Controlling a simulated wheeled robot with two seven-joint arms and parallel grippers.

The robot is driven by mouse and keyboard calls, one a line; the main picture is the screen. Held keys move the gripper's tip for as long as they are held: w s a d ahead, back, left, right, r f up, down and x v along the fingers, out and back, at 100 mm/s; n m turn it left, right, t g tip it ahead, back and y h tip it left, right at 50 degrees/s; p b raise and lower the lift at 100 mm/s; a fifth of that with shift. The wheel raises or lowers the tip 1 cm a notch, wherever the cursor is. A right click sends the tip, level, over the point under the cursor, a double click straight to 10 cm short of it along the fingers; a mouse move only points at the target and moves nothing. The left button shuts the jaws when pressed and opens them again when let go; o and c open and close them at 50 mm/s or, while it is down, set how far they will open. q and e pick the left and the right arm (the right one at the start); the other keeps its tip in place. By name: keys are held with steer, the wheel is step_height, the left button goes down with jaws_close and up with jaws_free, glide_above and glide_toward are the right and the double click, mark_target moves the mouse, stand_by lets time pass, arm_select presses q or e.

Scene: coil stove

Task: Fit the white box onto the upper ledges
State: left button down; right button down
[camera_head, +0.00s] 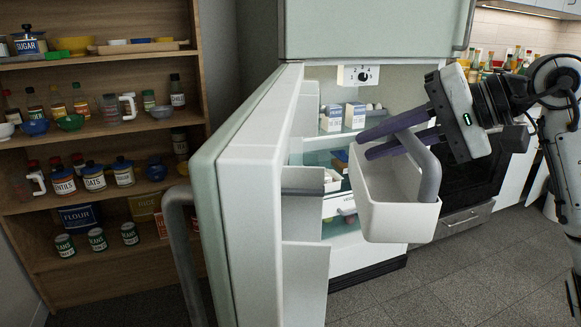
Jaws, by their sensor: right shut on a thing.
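The white box (398,222) is an open bin with a grey rail (430,170) curving around its top. My right gripper (385,138) reaches in from the right, its two dark purple fingers over the box and shut on its grey rail. The box hangs in the air, slightly tilted, in front of the fridge opening and to the right of the open fridge door (245,200). Ledges (302,180) show edge-on on the door's inner side; which are the upper ones is hard to tell. A gap separates box and door. My left gripper is out of view.
The open fridge (345,262) holds blue-and-white cartons (354,115) and other items behind the box. The door's grey handle (182,250) sticks out left. A wooden shelf (110,212) with jars and cans stands left. Floor (470,275) at right front is clear.

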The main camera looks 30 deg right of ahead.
steer(key=w+a+f+p, duration=0.3)
steer(key=w+a+p, duration=0.2)
steer(key=w+a, duration=0.3)
steer(key=shift+w+a+f+p, duration=0.15)
steer(key=shift+a+f+p, duration=0.15)
steer(key=shift+a, duration=0.9)
steer(key=c, duration=1.9)
jaws_free()
steer(key=shift+c, duration=0.2)
